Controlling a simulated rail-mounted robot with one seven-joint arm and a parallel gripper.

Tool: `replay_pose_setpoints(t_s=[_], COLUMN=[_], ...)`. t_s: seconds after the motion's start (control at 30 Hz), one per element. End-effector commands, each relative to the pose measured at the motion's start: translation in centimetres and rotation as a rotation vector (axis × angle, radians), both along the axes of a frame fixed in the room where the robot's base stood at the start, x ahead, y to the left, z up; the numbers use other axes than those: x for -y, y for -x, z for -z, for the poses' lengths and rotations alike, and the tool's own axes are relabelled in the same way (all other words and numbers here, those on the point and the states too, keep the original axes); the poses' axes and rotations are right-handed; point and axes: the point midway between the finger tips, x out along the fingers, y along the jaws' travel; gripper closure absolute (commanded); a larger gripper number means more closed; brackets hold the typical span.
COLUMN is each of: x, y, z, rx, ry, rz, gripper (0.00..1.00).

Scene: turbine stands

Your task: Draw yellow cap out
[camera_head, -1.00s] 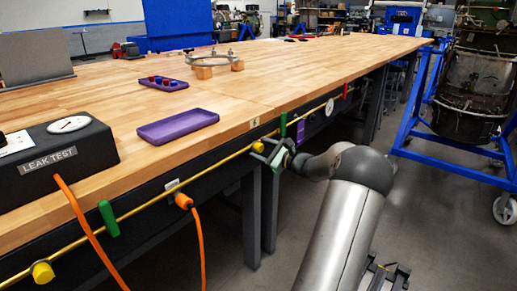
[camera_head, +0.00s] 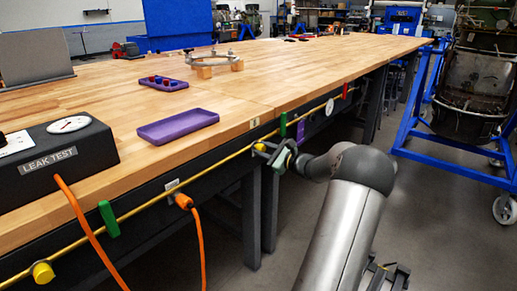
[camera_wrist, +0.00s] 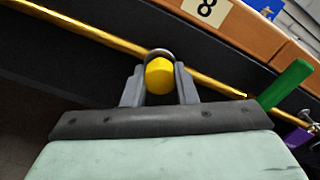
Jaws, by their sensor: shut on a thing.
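The yellow cap (camera_wrist: 159,76) sits between the two fingers of my gripper (camera_wrist: 160,84) in the wrist view. A pale ring shows behind the cap, at the yellow pipe (camera_wrist: 95,35). My gripper (camera_head: 259,150) is shut on the cap from its two sides. In the head view the cap (camera_head: 260,147) is small and partly hidden by the fingers, at the table's front edge. I cannot tell whether the cap is still seated on its fitting. A second yellow cap (camera_head: 43,273) is on the same pipe at the lower left.
Green handles (camera_head: 109,219) and (camera_wrist: 287,83) stand along the pipe, one close right of my gripper. An orange hose (camera_head: 198,235), leak test box (camera_head: 60,160) and purple tray (camera_head: 178,126) are to the left. A blue-framed stand (camera_head: 425,95) is at right.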

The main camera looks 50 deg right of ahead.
Motion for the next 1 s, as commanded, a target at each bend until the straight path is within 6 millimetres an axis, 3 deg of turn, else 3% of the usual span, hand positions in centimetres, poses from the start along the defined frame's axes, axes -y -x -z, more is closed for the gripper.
replay_pose_setpoints(t_s=[1.0], x=[0.1], y=[2.2], z=[0.0], rx=[0.000], ry=[0.000], rz=[0.000], gripper=[1.00])
